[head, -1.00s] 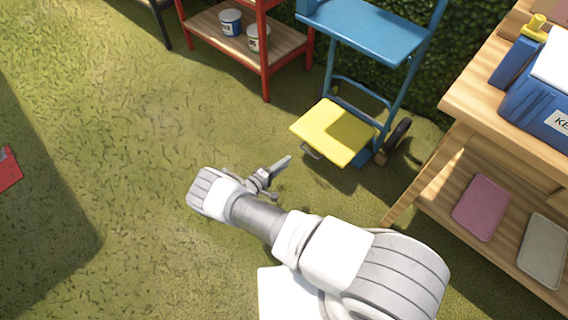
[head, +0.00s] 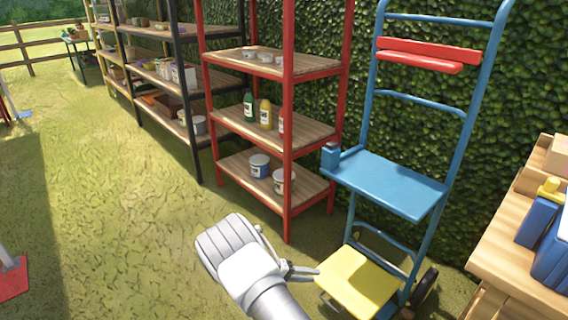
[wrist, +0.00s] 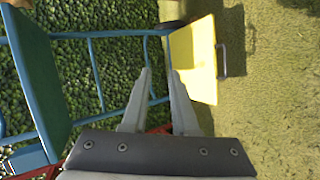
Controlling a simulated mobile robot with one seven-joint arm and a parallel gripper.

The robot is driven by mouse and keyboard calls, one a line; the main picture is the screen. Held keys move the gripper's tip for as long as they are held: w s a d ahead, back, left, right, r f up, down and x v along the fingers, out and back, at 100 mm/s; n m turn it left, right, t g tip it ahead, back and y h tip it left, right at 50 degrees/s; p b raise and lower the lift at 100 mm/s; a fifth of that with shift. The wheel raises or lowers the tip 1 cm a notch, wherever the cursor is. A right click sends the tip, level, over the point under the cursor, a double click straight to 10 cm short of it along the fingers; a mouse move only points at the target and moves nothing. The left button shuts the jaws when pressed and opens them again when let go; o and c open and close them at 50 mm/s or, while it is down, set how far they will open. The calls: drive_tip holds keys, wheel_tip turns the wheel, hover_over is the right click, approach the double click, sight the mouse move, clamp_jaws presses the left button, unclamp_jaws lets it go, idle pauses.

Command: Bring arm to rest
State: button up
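My white and grey arm (head: 250,270) reaches up from the bottom of the head view. My gripper (head: 302,271) points right there, beside the yellow platform of the blue cart. In the wrist view my gripper (wrist: 160,71) shows two grey fingers with a narrow gap between their tips. Nothing is held between them, and the cart's blue frame shows behind the gap.
A blue cart (head: 395,184) with a yellow platform (head: 358,284) stands by the hedge (head: 400,120). A red-framed shelf (head: 288,170) with cans and bottles is left of it. A wooden table (head: 520,245) is at the right. Grass (head: 110,220) lies open at left.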

drive_tip(key=s+d+r+m+g+y, duration=0.1)
drive_tip(key=s+d+r+y, duration=0.15)
drive_tip(key=r, duration=0.65)
drive_tip(key=s+d+r+m+g+y, duration=0.15)
drive_tip(key=s+r, duration=0.25)
drive_tip(key=r, duration=0.5)
drive_tip(key=s+d+r+m+g+y, duration=0.1)
drive_tip(key=s+d+r+y, duration=0.15)
drive_tip(key=r, duration=0.75)
drive_tip(key=s+r+t+y, duration=0.3)
drive_tip(key=s+r, duration=0.3)
drive_tip(key=s, duration=0.4)
drive_tip(key=s+r+t+y, duration=0.2)
drive_tip(key=s+r, duration=0.4)
drive_tip(key=s, duration=0.4)
wheel_tip(320, 180, up, 28)
drive_tip(key=s+p, duration=0.1)
drive_tip(key=p, duration=2.7)
